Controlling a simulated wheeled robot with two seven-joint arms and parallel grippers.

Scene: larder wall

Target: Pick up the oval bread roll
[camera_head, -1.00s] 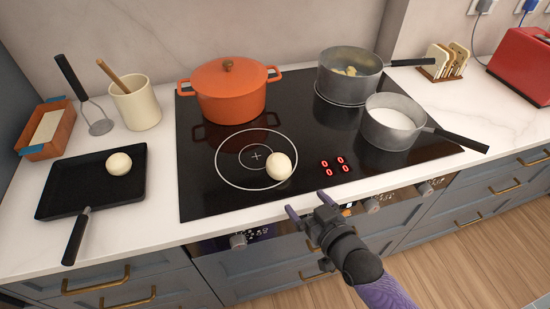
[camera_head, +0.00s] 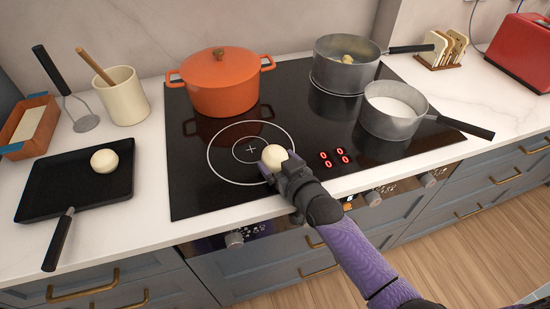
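A pale, rounded bread roll (camera_head: 274,156) lies on the black hob, at the front right of the ringed cooking zone. My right gripper (camera_head: 278,164) reaches in from the front, with its fingers around the near part of the roll. Whether the fingers press on it cannot be told. The gripper hides the roll's near side. A second pale, rounded roll (camera_head: 104,161) lies on the black square pan (camera_head: 60,188) at the left. Which of the two is the more oval is hard to tell. My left gripper is not in view.
An orange lidded pot (camera_head: 222,92) stands behind on the hob (camera_head: 190,190). Two grey saucepans (camera_head: 345,72) (camera_head: 392,122) stand at the right, handles pointing right. A utensil crock (camera_head: 124,98) and a terracotta box (camera_head: 28,125) stand at the left. The hob's front left is clear.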

